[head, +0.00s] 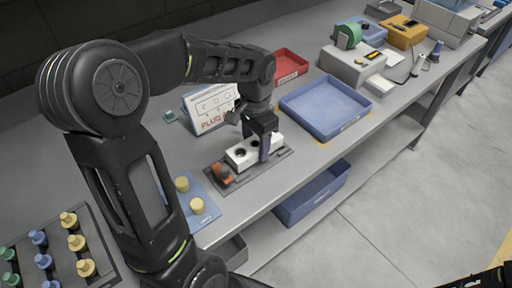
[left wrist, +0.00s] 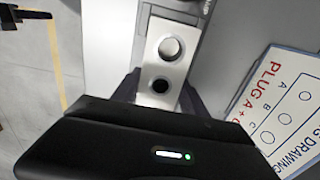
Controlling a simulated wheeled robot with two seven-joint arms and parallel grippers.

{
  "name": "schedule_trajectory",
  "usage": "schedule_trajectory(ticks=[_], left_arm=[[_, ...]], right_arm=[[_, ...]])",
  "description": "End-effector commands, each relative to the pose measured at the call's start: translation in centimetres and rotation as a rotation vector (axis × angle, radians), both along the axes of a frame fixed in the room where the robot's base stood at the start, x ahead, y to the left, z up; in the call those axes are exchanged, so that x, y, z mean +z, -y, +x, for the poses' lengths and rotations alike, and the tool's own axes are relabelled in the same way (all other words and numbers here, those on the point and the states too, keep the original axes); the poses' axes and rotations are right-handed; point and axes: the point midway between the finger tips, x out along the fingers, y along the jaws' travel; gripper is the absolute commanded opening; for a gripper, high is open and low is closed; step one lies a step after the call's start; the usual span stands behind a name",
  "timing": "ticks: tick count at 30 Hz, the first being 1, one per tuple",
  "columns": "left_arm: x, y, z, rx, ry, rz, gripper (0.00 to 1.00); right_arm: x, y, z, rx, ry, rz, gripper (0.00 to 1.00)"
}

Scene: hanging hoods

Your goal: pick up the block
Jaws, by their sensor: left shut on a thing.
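The white block (head: 236,157) has round holes in its top and sits over a dark grey fixture plate (head: 270,171) on the bench. It also shows in the left wrist view (left wrist: 168,68), with one pale hole and one dark hole. My left gripper (head: 257,146) is above the block and shut on it, one finger on each side. I cannot tell whether the block is clear of the plate. Part of my right arm or gripper (head: 485,281) shows at the bottom right corner; its jaws are not clear.
An orange clamp (head: 221,174) stands at the plate's left end. A plug drawing sign (head: 210,108) stands behind. A blue tray (head: 326,105) and red bin (head: 290,66) lie to the right. Yellow pegs (head: 197,206) stand on a blue board, and a peg rack (head: 60,245) is front left.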

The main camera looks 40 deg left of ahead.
Motion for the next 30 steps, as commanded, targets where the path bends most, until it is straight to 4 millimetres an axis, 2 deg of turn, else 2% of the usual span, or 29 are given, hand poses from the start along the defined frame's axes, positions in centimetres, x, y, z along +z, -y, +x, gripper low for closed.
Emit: schedule_trajectory(ticks=[9, 13, 18, 30], left_arm=[[5.9, 0.0, 0.2, -0.002, 0.008, 0.001, 0.0], [7.7, 0.1, 0.1, -0.002, 0.006, 0.0, 0.0], [8.5, 0.1, 0.1, -0.001, 0.004, -0.001, 0.0], [8.5, 0.0, 0.1, -0.001, 0.003, -0.001, 0.0]], right_arm=[[-0.2, 0.0, 0.0, 0.0, 0.0, 0.0, 0.0], [-0.2, 0.0, 0.0, 0.0, 0.0, 0.0, 0.0], [-0.2, 0.0, 0.0, 0.0, 0.0, 0.0, 0.0], [-0.2, 0.0, 0.0, 0.0, 0.0, 0.0, 0.0]])
